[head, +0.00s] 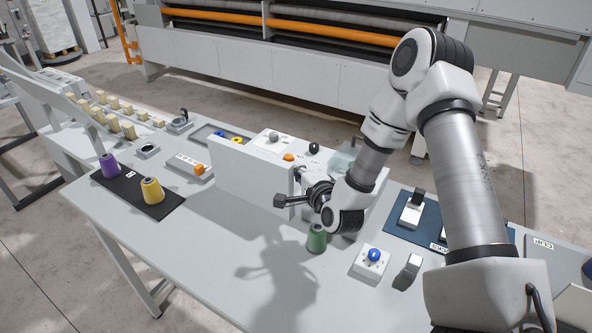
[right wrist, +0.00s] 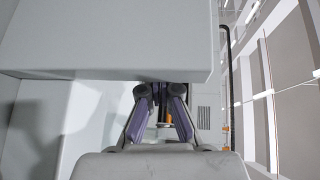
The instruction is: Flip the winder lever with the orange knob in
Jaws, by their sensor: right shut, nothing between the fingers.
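A small orange knob (head: 289,156) sits at the top edge of the grey box-shaped unit (head: 235,183) in the middle of the table; its lever arm is mostly hidden. My right gripper (head: 301,182) is beside the right end of this unit, below the knob. In the right wrist view, its purple-padded fingers (right wrist: 156,92) reach to the lower edge of a grey housing (right wrist: 110,40). They hold nothing. A bit of orange shows between the fingers there; I cannot tell whether it is the knob. My left gripper is out of view.
A green spool (head: 316,239) stands just below my right wrist. A blue-knobbed box (head: 371,261) is to its right. A second orange knob (head: 198,169) sits on a low box at left. Purple (head: 110,167) and yellow (head: 152,191) cones stand on a black mat.

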